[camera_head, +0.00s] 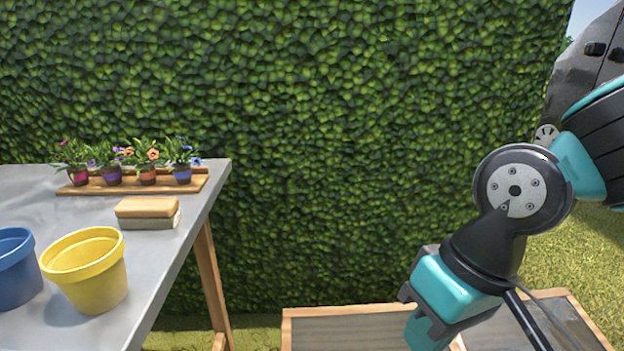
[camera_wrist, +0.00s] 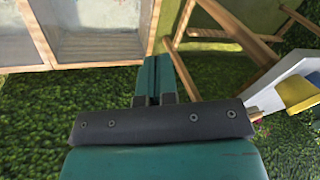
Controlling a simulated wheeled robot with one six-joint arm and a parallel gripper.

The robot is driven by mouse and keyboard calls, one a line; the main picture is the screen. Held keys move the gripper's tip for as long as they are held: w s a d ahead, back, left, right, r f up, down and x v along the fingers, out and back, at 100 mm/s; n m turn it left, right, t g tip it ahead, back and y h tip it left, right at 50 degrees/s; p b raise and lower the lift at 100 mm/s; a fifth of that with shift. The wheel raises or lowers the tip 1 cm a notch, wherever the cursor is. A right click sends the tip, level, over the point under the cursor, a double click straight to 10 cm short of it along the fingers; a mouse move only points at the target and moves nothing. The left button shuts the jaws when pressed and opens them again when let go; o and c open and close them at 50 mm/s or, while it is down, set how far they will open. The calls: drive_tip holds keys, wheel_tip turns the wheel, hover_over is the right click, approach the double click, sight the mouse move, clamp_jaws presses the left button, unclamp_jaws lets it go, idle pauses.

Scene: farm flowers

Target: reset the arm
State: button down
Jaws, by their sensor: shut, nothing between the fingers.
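My arm shows at the right of the head view, bent at its dark joint, with my teal and black gripper (camera_head: 425,335) hanging low in front of a wooden frame. The fingertips are partly cut off by the lower edge there. In the wrist view my gripper's two teal fingers (camera_wrist: 160,75) lie side by side, shut, with nothing held. The gripper is well to the right of the table and apart from everything on it.
A grey table (camera_head: 60,215) at left bears a yellow pot (camera_head: 88,280), a blue pot (camera_head: 15,275), a brush-like block (camera_head: 148,210) and a wooden tray (camera_head: 75,190) with several potted flowers. A wooden-framed bed (camera_head: 350,312) stands below my arm. A hedge (camera_head: 330,120) closes the back.

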drive_tip(key=s+d+r+n+p, duration=0.1)
drive_tip(key=s+r+p, duration=0.1)
drive_tip(key=r+p, duration=1)
drive_tip(key=s+d+r+p, duration=0.1)
drive_tip(key=d+r+p, duration=0.1)
drive_tip(key=r+p, duration=1.1)
wheel_tip(320, 180, up, 3)
drive_tip(key=shift+s+f+n+y, duration=0.1)
drive_tip(key=shift+s+n+y, duration=0.25)
drive_tip(key=shift+n+y, duration=0.05)
drive_tip(key=c, duration=1.8)
unclamp_jaws()
drive_tip(key=shift+c, duration=0.2)
